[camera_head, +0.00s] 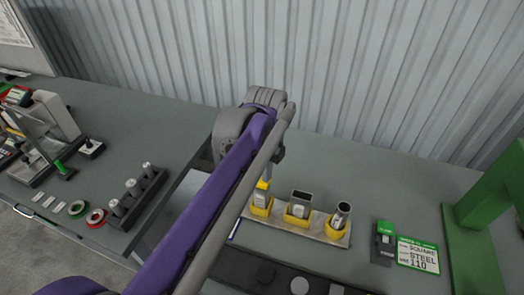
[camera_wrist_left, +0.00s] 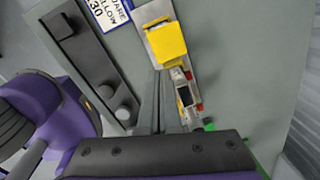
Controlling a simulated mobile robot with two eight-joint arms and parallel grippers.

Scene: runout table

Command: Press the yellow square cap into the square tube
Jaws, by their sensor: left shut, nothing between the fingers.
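The yellow square cap (camera_head: 263,185) sits at the top of the left square tube (camera_head: 261,198), which stands in a yellow holder. I cannot tell how deep it is in. A yellow square block, which looks like this cap from above, shows in the left wrist view (camera_wrist_left: 170,42). My left gripper (camera_head: 268,174) is shut and empty, close above the cap and largely hidden by my purple arm. I cannot tell whether it touches the cap. My right gripper is not in view.
A rectangular tube (camera_head: 301,203) and a round tube (camera_head: 341,215) stand in yellow holders to the right. A dark strip (camera_wrist_left: 88,55) lies along the front. A green frame (camera_head: 478,235) stands at the far right. The table behind the holders is clear.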

